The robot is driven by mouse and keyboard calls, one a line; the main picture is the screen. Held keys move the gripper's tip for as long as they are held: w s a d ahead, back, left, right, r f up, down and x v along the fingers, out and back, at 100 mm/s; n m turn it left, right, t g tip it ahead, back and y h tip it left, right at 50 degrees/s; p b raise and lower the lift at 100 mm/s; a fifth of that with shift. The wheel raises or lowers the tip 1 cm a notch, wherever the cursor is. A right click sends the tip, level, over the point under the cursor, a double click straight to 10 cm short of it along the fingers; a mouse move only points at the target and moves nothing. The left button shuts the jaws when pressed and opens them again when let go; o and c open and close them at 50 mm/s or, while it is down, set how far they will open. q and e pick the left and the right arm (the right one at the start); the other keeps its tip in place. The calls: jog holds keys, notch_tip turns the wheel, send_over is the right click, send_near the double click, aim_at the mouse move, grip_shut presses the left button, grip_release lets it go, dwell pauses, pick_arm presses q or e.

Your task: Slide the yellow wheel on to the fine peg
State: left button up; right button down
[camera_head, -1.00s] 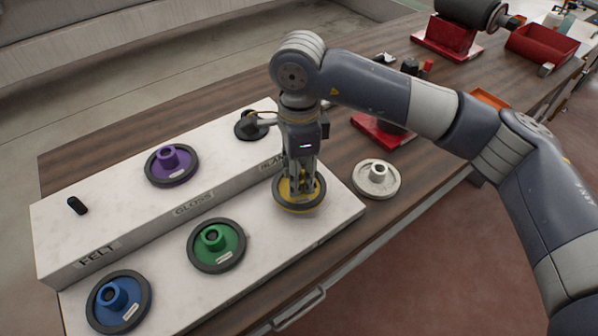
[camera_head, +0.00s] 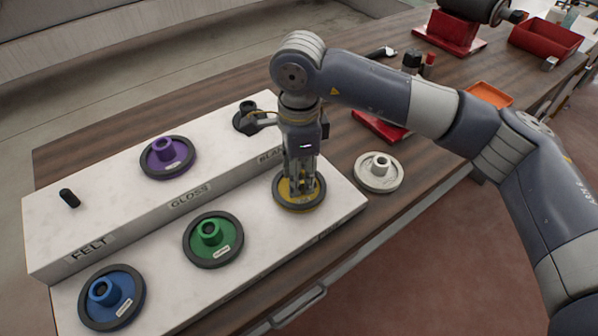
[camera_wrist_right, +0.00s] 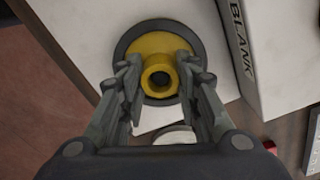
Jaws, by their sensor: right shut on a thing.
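The yellow wheel (camera_head: 281,200), with a dark rim, is at the right end of the lower step of the white stand (camera_head: 338,205). My right gripper (camera_head: 299,184) points down and is shut on its raised hub. The right wrist view shows the yellow wheel (camera_wrist_right: 134,53) with its hub, open at the top, between the two fingers (camera_wrist_right: 158,80). The wheel looks flat, at or just above the step. I cannot tell whether a peg is inside the hub, and I can read no "fine" label. My left gripper is out of view.
A blue wheel (camera_head: 126,281) and a green wheel (camera_head: 228,230) sit on the lower step. A purple wheel (camera_head: 180,150) and a bare black peg (camera_head: 69,198) are on the upper step. A white wheel (camera_head: 362,172) lies on the table.

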jog(key=c, duration=1.1)
grip_release()
notch_tip(320, 180, up, 12)
jog(key=shift+f, duration=0.1)
